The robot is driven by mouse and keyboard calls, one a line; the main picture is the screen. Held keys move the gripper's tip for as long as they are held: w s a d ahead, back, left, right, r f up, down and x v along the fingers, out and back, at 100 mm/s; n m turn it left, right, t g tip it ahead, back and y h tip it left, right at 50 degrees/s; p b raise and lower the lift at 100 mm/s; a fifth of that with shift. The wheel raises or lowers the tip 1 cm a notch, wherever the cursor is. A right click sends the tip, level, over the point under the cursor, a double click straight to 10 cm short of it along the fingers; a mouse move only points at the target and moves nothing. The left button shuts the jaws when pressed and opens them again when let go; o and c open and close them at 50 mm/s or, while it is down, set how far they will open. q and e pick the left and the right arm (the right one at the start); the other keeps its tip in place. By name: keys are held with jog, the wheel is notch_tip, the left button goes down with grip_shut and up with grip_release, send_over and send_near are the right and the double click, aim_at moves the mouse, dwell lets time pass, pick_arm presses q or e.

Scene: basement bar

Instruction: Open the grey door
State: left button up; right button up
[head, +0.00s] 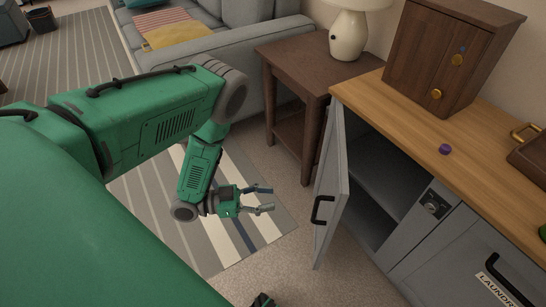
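The grey door (332,178) belongs to the grey cabinet under the wooden counter. It stands swung well out from the cabinet front, hinged at the left end, and the dark shelved inside (375,185) shows. A black bar handle (322,210) is on the door's outer face. My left gripper (272,198) is to the left of the door, apart from the handle, with its fingers spread and nothing between them.
A brown side table (308,52) with a lamp (349,32) stands behind the door. The counter (411,113) carries a wooden box (444,60) and a small purple object (445,149). A "LAUNDRY" bin front (470,262) is at right. Striped rug (235,215) lies below my arm.

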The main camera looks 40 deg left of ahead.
pick_arm(q)
jog(key=a, duration=0.1)
jog(key=s+a, duration=0.1)
jog(key=a, duration=0.1)
jog(key=shift+a, duration=0.25)
jog(key=shift+d, duration=0.1)
